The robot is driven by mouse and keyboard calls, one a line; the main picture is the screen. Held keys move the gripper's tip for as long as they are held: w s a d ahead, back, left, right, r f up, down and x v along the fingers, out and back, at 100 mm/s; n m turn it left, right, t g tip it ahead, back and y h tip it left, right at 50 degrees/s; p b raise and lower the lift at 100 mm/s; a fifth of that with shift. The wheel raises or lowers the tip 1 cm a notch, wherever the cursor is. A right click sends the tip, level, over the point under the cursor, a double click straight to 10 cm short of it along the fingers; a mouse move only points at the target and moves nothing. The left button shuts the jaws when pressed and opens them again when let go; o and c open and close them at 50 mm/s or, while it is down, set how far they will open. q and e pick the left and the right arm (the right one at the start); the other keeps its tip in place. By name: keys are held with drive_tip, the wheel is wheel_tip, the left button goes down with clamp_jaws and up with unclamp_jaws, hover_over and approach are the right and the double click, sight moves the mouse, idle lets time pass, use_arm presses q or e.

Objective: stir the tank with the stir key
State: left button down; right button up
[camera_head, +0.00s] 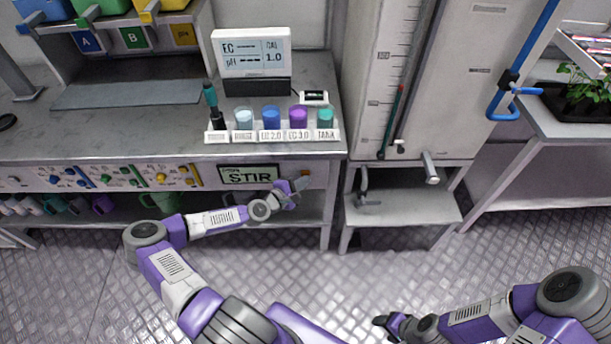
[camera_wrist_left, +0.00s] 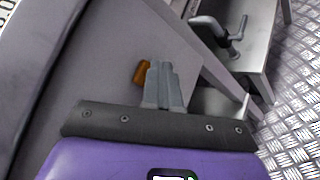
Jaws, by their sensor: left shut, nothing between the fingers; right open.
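The stir key (camera_head: 306,173) is a small orange piece on the bench's front panel, just right of the STIR display (camera_head: 248,176). My left gripper (camera_head: 299,184) is at that panel, shut and empty, with its fingertips close beside the key. In the left wrist view the orange key (camera_wrist_left: 141,73) shows just left of the closed fingers (camera_wrist_left: 164,68); I cannot tell whether they touch. The tall tank (camera_head: 429,80) with a level scale stands right of the bench. My right gripper (camera_head: 381,322) is open and empty, low over the floor.
Several coloured cups, such as the blue cup (camera_head: 271,117), stand on the bench top (camera_head: 150,130) before a meter (camera_head: 252,55). A low stand (camera_head: 405,207) with a tap is under the tank. The floor (camera_head: 360,270) between my arms is clear.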

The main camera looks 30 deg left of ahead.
use_arm(q)
drive_tip(key=shift+s+d, duration=0.4)
drive_tip(key=shift+s, duration=0.3)
drive_tip(key=shift+s, duration=0.1)
drive_tip(key=s+d, duration=0.1)
drive_tip(key=s+p, duration=0.1)
drive_tip(key=s+d, duration=0.1)
drive_tip(key=s, duration=0.1)
drive_tip(key=shift+d+p, duration=0.3)
idle(0.5)
drive_tip(key=s+d+f+m+g+h, duration=0.2)
drive_tip(key=s+d+m+g, duration=0.1)
drive_tip(key=d, duration=0.4)
drive_tip(key=s+d+f+m+g+h, duration=0.1)
drive_tip(key=s+d+f+m+g, duration=0.15)
drive_tip(key=d, duration=0.45)
drive_tip(key=s+d+f+m+g+h, duration=0.2)
drive_tip(key=s+d+m+g, duration=0.15)
drive_tip(key=d, duration=0.25)
drive_tip(key=s+f+m+g+y, duration=0.2)
drive_tip(key=s+m+g+y, duration=0.2)
drive_tip(key=s+m, duration=0.6)
drive_tip(key=shift+s+a+f+g, duration=0.2)
drive_tip(key=shift+s+f+g, duration=0.2)
drive_tip(key=shift+s+g, duration=0.25)
